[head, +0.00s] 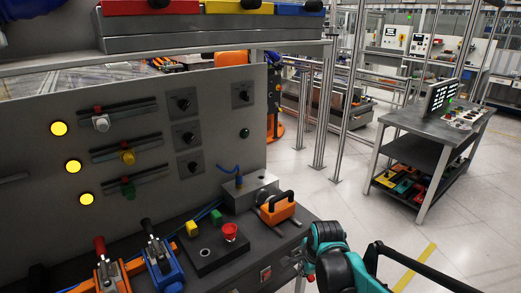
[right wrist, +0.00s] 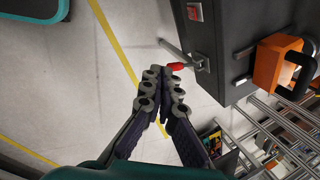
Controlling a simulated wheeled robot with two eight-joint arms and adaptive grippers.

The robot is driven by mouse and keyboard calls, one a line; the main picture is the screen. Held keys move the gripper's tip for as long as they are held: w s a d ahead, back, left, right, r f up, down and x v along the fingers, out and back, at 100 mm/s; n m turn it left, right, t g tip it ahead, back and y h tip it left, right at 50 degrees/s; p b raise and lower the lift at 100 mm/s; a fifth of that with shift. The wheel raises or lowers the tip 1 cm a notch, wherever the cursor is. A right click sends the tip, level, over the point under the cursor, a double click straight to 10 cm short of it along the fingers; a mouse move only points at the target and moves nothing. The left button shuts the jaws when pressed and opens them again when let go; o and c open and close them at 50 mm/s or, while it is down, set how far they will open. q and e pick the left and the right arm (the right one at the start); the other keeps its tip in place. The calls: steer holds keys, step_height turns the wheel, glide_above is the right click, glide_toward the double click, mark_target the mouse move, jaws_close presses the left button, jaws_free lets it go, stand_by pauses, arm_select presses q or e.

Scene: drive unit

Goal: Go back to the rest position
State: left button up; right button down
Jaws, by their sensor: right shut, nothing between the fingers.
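My right gripper (right wrist: 159,78) is shut and empty in the right wrist view. Its fingertips are together over the floor, just left of a lever with a red knob (right wrist: 174,66) on the side of the dark console (right wrist: 222,40). Whether the tips touch the knob I cannot tell. In the head view my teal and black right arm (head: 340,258) is at the bottom, right of the console's front corner; the fingers cannot be made out there. My left gripper is not in view.
The console top (head: 262,238) bears a red button (head: 230,232), an orange block with a black handle (head: 277,208) and blue (head: 163,263) and orange clamps (head: 108,275). The upright panel (head: 60,210) stands behind. A grey table (head: 420,150) is farther right, with free floor before it.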

steer(key=s+d+r+n+t, duration=0.1)
steer(key=s+d+r+n, duration=0.1)
steer(key=s+n, duration=0.6)
steer(key=s+d+r+n+t, duration=0.2)
steer(key=s+n, duration=0.7)
steer(key=shift+s+d+h, duration=0.3)
steer(key=shift+d+h, duration=0.05)
steer(key=shift+h, duration=0.05)
steer(key=shift+r, duration=0.1)
